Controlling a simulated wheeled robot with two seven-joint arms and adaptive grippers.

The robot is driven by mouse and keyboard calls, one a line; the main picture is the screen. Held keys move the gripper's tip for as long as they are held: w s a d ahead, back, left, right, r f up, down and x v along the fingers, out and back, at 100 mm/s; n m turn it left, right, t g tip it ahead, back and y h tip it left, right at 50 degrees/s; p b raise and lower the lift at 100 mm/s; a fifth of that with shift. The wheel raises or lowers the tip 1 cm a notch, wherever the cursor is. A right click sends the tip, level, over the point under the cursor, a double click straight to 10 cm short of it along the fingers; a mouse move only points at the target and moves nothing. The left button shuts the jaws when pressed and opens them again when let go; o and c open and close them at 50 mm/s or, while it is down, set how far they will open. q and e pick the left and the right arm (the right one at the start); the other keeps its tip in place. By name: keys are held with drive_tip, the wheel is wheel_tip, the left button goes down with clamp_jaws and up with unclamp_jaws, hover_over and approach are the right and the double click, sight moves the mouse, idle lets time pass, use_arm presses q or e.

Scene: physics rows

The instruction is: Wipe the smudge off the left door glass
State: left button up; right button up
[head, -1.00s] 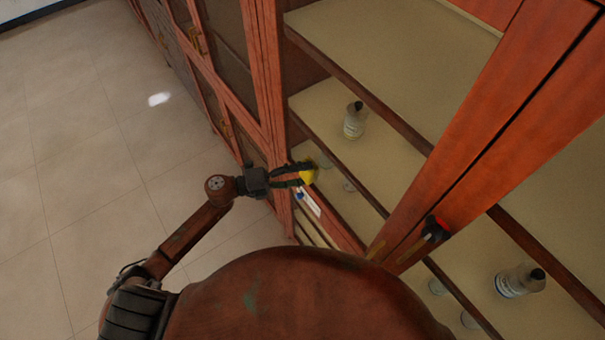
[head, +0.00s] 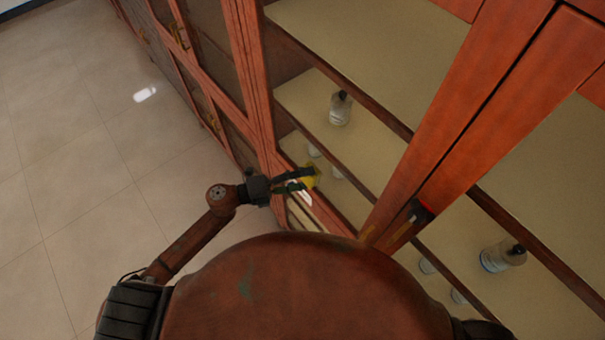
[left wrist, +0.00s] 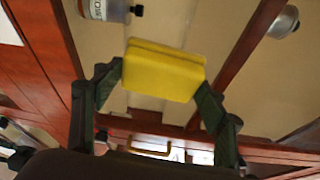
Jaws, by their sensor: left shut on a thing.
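My left gripper (head: 306,180) is shut on a yellow sponge (head: 313,176), held between its two dark fingers. The sponge also shows in the left wrist view (left wrist: 163,70), its broad yellow face across the fingertips (left wrist: 160,92). It is in front of the lower part of the left door glass (head: 350,150), through which shelves show. I cannot tell whether the sponge touches the glass. No smudge can be made out; the sponge and fingers hide part of the pane. My right gripper is not in view.
Bottles stand on shelves behind the glass, one at left (head: 340,108) and one at right (head: 503,255). A black and red fitting (head: 425,208) is on the wooden door frame (head: 470,130). Open tiled floor (head: 70,150) lies to the left.

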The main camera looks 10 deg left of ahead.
use_arm(q)
drive_tip(key=shift+s+d+p, duration=0.55)
drive_tip(key=shift+s+d, duration=0.55)
drive_tip(key=shift+d, duration=0.15)
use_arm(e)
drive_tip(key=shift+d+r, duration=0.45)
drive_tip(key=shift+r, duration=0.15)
